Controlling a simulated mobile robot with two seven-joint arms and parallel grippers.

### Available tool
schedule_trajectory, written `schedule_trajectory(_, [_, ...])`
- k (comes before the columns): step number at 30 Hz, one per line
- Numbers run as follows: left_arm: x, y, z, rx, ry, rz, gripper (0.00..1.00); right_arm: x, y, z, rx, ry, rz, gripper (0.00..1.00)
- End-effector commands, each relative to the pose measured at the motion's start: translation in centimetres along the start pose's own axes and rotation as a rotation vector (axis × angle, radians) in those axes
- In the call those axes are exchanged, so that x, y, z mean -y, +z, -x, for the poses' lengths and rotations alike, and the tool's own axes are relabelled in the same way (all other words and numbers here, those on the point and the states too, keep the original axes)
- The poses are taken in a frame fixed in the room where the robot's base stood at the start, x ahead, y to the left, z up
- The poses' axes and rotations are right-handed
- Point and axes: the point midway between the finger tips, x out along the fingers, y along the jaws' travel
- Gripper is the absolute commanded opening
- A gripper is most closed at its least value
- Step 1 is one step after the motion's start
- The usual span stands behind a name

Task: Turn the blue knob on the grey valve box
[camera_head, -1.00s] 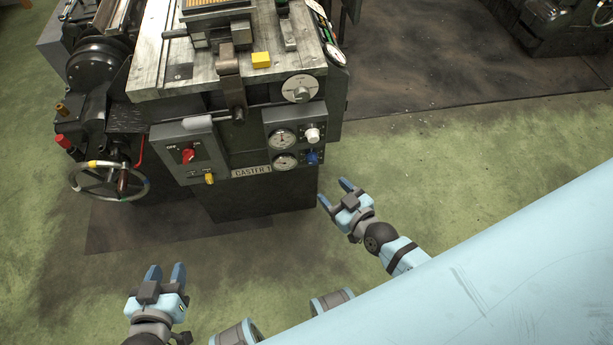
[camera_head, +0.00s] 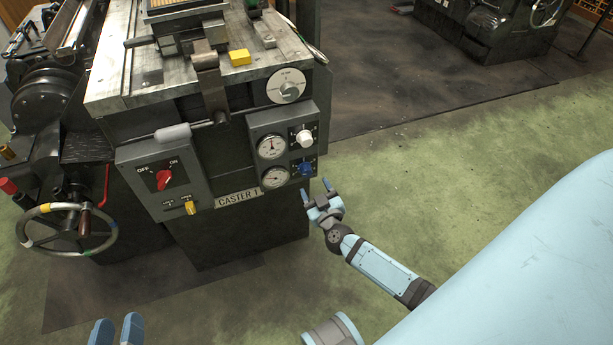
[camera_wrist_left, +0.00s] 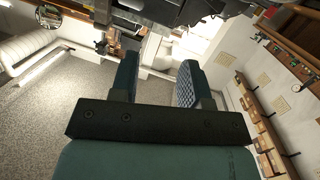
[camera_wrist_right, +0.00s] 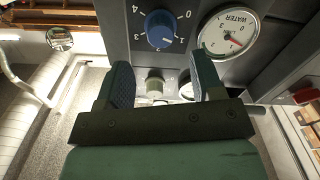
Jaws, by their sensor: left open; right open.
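The blue knob (camera_head: 305,168) sits at the lower right of the grey valve box (camera_head: 257,130), beside a gauge. In the right wrist view the blue knob (camera_wrist_right: 161,29) shows large on its numbered dial, above and beyond the fingers. My right gripper (camera_head: 318,190) is open and empty, just below and right of the knob, apart from it in the head view. The right wrist view shows the open fingers (camera_wrist_right: 158,85) with nothing between them. My left gripper (camera_head: 117,332) is open and empty at the bottom edge, far from the box; its fingers (camera_wrist_left: 155,82) show in the left wrist view.
A white knob (camera_head: 304,138) sits just above the blue one, with two gauges to the left. A switch box with a red switch (camera_head: 163,180) and a handwheel (camera_head: 66,228) are further left. The green floor right of the machine is clear.

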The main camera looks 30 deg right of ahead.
Motion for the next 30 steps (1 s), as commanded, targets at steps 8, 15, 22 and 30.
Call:
schedule_trajectory(8, [-1.2, -2.4, -0.3, -0.136, 0.048, 0.016, 0.43, 0.0, 0.2, -5.2, -0.002, 0.000, 0.000, 0.61])
schedule_trajectory(15, [-1.7, -3.5, -0.3, -0.189, 0.068, 0.024, 0.43, 0.0, 0.1, -6.8, 0.000, -0.002, 0.001, 0.61])
schedule_trajectory(22, [-1.8, -3.7, -0.3, -0.193, 0.069, 0.025, 0.43, 0.0, 0.0, -6.9, 0.000, -0.002, 0.001, 0.61])
schedule_trajectory(30, [-1.8, -3.7, -0.3, -0.192, 0.069, 0.025, 0.43, 0.0, 0.0, -6.9, 0.000, -0.001, 0.000, 0.12])
